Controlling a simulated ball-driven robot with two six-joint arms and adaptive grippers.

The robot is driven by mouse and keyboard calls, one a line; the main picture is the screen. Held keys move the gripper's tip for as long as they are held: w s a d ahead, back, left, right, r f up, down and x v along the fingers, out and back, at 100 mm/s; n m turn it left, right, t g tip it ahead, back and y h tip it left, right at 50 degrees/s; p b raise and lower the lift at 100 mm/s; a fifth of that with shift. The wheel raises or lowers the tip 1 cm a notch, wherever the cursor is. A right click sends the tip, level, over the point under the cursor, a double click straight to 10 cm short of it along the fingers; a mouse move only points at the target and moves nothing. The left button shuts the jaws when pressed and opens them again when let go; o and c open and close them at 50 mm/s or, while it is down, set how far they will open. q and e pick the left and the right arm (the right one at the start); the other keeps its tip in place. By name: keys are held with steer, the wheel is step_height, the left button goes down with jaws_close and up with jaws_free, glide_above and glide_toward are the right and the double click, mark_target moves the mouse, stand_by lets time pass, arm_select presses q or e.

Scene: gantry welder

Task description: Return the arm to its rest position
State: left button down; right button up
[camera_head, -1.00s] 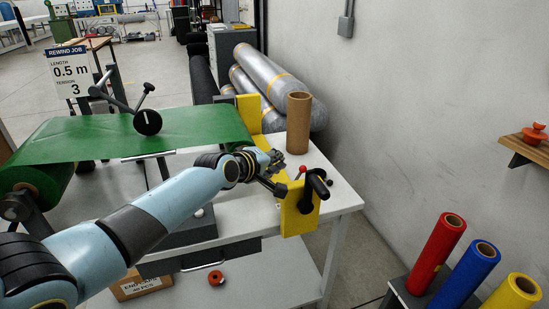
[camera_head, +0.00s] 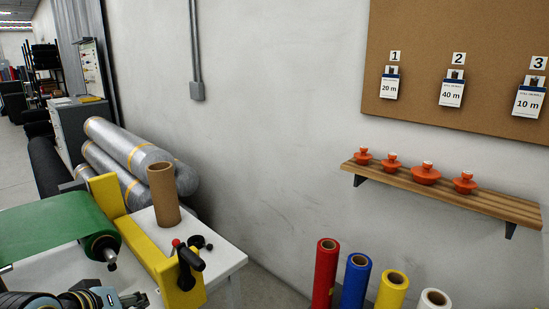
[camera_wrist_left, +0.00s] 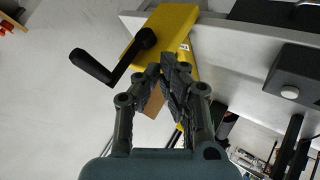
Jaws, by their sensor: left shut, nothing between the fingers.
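My left gripper (camera_head: 138,300) shows at the bottom left of the head view, cut by the lower edge, beside a yellow end bracket (camera_head: 150,250). In the left wrist view the gripper's fingers (camera_wrist_left: 168,66) meet at the tips, shut and empty. The yellow bracket (camera_wrist_left: 172,30) and its black crank handle (camera_wrist_left: 95,66) lie beyond the fingertips; I cannot tell the exact gap. In the head view the black handle (camera_head: 189,262) is on the bracket's right. My right gripper is in neither view.
A cardboard tube (camera_head: 163,196) stands on the white table (camera_head: 222,262), right of the green roll (camera_head: 50,225). Wrapped rolls (camera_head: 140,155) lie behind. Coloured rolls (camera_head: 326,272) stand at the lower right. A wall shelf (camera_head: 445,189) holds several orange pieces.

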arm_select(q)
steer(key=s+r+m+g+y, duration=0.1)
steer(key=s+r+m+g, duration=0.25)
steer(key=s, duration=0.85)
steer(key=s+r+m+g+y, duration=0.2)
steer(key=s+r+m, duration=0.15)
steer(key=s, duration=0.85)
steer(key=s+a+f+g+b, duration=0.2)
steer(key=f+b, duration=0.9)
steer(key=f, duration=2.7)
steer(key=s+a+f+b, duration=0.1)
steer(key=s+f+b, duration=0.2)
steer(key=s+f, duration=0.6)
steer(key=s+a+f+b, duration=0.1)
steer(key=s+f+b, duration=0.3)
steer(key=s+f, duration=0.5)
step_height(320, 180, down, 6)
steer(key=shift+s+a+r+b, duration=0.15)
steer(key=shift+s+r+b, duration=0.1)
steer(key=shift+s+b, duration=0.1)
